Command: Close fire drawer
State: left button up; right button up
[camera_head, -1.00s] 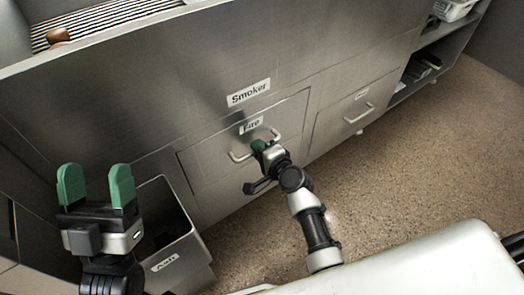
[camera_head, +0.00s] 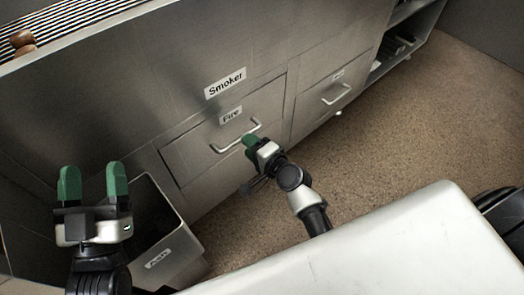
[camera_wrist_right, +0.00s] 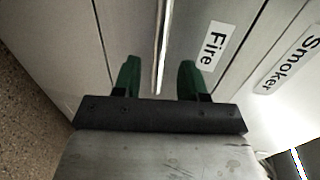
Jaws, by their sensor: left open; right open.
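The fire drawer (camera_head: 188,157) is a grey metal front labelled "Fire" (camera_head: 231,115), below the "Smoker" label. It looks about flush with the cabinet face, with a thin dark gap around it. Its bar handle (camera_head: 236,139) is in plain view. My right gripper (camera_head: 250,161) is just in front of the handle, open. In the right wrist view its green fingers (camera_wrist_right: 158,79) are apart, with the handle bar (camera_wrist_right: 163,45) running between them; I cannot tell whether they touch it. My left gripper (camera_head: 92,190) is open and empty at the left, well away from the drawer.
A second drawer (camera_head: 318,103) with a bar handle is to the right. An open metal bin (camera_head: 172,258) with a label stands at lower left, near my left gripper. Open shelves (camera_head: 395,45) are at the upper right. The speckled floor (camera_head: 420,120) at right is clear.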

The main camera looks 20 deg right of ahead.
pick_arm(q)
jog(key=shift+w+a+f+g+y+p, duration=0.1)
jog(key=shift+w+f+g+y+p, duration=0.15)
jog(key=shift+f+g, duration=0.45)
jog(key=shift+w+f+g+y+p, duration=0.1)
jog(key=shift+w+f+g+y, duration=0.25)
jog(key=shift+f+g, duration=0.35)
pick_arm(e)
jog(key=shift+v, duration=2.6)
